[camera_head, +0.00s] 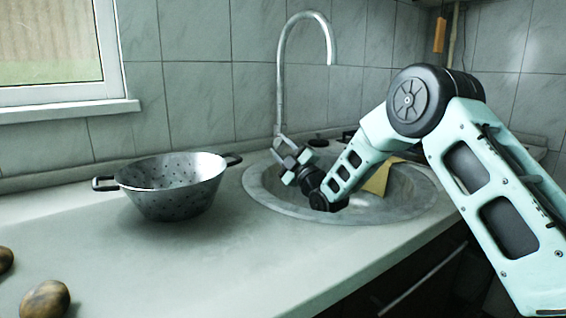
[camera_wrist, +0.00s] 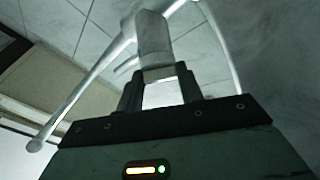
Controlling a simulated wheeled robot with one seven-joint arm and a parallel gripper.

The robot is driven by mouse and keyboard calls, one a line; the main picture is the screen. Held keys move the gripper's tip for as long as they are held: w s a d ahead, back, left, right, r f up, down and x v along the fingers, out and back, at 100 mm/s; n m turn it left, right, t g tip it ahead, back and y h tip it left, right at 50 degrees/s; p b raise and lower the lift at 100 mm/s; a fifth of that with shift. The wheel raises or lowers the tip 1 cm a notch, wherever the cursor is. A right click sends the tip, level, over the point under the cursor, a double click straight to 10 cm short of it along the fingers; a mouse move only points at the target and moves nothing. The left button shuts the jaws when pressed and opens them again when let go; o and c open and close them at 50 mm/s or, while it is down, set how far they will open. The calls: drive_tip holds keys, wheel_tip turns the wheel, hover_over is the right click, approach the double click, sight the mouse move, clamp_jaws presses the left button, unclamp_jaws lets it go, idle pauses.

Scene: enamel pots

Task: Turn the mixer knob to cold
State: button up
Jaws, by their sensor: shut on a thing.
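The mixer tap (camera_head: 281,95) is a pale metal pipe with a tall arched spout, rising behind the sink's left side. My gripper (camera_head: 289,156) is low in front of the tap's base, with my arm reaching in from the right. In the wrist view, the grey, blunt mixer knob (camera_wrist: 153,38) stands at the fingertips. My gripper (camera_wrist: 158,76) is shut on its near end there, and a gap shows between the fingers below it. Pale pipes of the tap (camera_wrist: 85,92) run past the knob on both sides. In the head view my gripper mostly hides the knob.
The round sink (camera_head: 262,195) lies below my forearm, with a yellow item (camera_head: 380,178) in it. A metal colander (camera_head: 172,190) with dark handles stands on the counter (camera_head: 190,270) to the left. Brown, potato-like lumps (camera_head: 45,300) lie at the front left. The tiled wall (camera_head: 190,90) is close behind.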

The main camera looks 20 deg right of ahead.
drive_tip(key=shift+d+f+m+b, duration=0.1)
drive_tip(key=shift+m+b, duration=0.3)
drive_tip(key=shift+m, duration=0.1)
drive_tip(key=shift+t+h, duration=0.3)
drive_tip(key=o, duration=1)
drive_tip(key=shift+r+p, duration=0.75)
drive_tip(key=shift+r, duration=4.35)
